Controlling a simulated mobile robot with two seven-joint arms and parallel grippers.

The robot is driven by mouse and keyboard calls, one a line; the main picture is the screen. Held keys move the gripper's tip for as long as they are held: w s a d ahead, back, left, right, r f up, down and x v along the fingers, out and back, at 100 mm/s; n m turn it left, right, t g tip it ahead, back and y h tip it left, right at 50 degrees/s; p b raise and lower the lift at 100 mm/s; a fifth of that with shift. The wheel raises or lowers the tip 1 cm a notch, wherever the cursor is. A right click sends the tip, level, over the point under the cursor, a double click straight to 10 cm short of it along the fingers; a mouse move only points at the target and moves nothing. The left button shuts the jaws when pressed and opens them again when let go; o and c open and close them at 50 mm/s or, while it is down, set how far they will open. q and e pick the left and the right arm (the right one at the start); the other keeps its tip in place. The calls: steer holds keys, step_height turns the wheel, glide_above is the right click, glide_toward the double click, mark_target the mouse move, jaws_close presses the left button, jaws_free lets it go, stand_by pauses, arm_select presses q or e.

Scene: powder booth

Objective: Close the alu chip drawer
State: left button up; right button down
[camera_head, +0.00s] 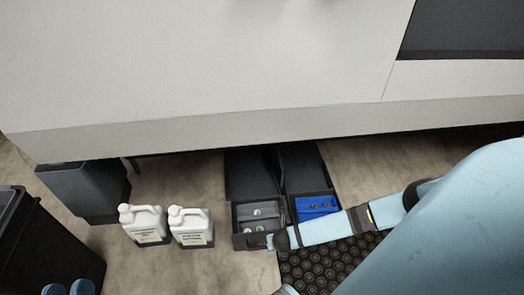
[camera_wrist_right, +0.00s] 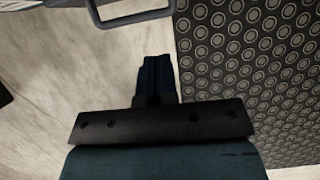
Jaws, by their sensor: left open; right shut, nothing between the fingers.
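Two dark drawers stand pulled out under the big machine. The left drawer (camera_head: 235,242) holds a grey bin with small pale pieces, and the right one (camera_head: 330,190) holds a blue bin. No label can be read. My right gripper (camera_head: 268,241) is at the front of the left drawer; its fingers are shut and empty. In the right wrist view its fingers (camera_wrist_right: 155,75) point toward a grey handle (camera_wrist_right: 132,19), with a gap between them in the picture.
Two white jugs (camera_head: 143,226) (camera_head: 190,228) stand on the floor left of the drawers. A grey bin (camera_head: 85,190) and a black container (camera_head: 40,245) are further left. A studded black mat (camera_head: 325,265) lies in front of the drawers. The machine (camera_head: 200,65) overhangs them.

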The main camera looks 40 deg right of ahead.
arm_select(q)
step_height(320, 180, down, 7)
steer(key=w+m+g+b, duration=0.1)
steer(key=m+g+b, duration=0.1)
steer(key=b, duration=0.5)
steer(key=shift+f, duration=0.15)
arm_select(e)
steer(key=w+d+f, duration=0.4)
steer(key=w+f, duration=0.2)
steer(key=f, duration=0.3)
steer(key=shift+w, duration=0.15)
arm_select(q)
steer(key=shift+w, duration=0.15)
